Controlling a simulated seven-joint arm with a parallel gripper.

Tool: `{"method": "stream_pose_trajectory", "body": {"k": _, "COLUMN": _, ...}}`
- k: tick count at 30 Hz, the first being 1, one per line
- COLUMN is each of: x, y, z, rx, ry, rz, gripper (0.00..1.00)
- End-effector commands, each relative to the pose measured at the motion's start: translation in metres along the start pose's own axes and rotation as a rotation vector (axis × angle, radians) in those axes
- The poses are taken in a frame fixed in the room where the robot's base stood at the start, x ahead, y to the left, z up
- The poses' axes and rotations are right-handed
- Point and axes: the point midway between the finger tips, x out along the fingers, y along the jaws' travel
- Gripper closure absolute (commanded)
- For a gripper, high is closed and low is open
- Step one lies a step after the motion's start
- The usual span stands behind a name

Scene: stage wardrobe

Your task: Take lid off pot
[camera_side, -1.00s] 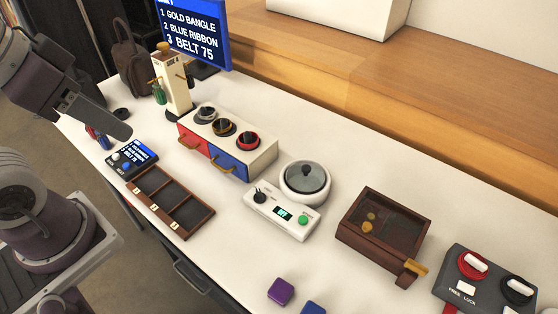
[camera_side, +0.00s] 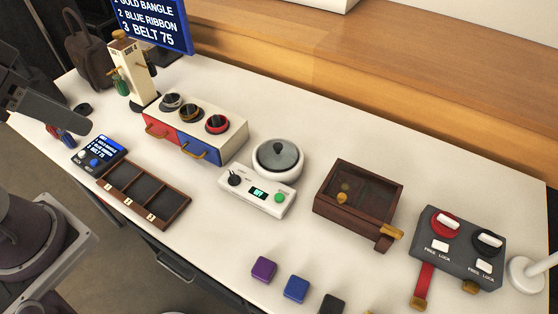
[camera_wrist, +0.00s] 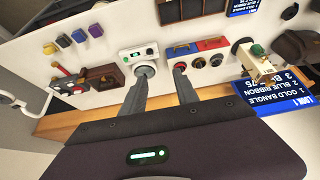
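The pot (camera_side: 262,172) is a round white vessel behind the white control box in the side view. Its grey lid (camera_side: 277,155) with a dark knob sits on top of it. The pot also shows in the wrist view (camera_wrist: 148,71), partly behind one finger. My gripper (camera_wrist: 161,72) is open in the wrist view, its two fingers apart with nothing seen between them. In the side view my gripper (camera_side: 78,124) is at the far left, above the table's left end and well away from the pot.
A control box (camera_side: 245,191) stands right in front of the pot. A red and blue drawer unit (camera_side: 235,139) is to its left, a brown wooden box (camera_side: 340,218) to its right. A tray (camera_side: 165,211), coloured cubes (camera_side: 297,288) and a switch panel (camera_side: 440,265) lie further out.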

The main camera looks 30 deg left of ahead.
Motion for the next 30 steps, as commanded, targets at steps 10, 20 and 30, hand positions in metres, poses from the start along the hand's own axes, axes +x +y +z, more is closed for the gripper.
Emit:
{"method": "stream_pose_trajectory", "body": {"k": 10, "x": 0.000, "y": 0.000, "z": 0.000, "rx": 0.000, "ry": 0.000, "rz": 0.000, "gripper": 0.62}}
{"method": "stream_pose_trajectory", "body": {"k": 20, "x": 0.000, "y": 0.000, "z": -0.001, "rx": -0.002, "ry": -0.001, "rz": 0.001, "gripper": 0.53}}
{"method": "stream_pose_trajectory", "body": {"k": 30, "x": 0.059, "y": 0.032, "z": -0.142, "rx": -0.496, "ry": -0.237, "rz": 0.070, "gripper": 0.53}}
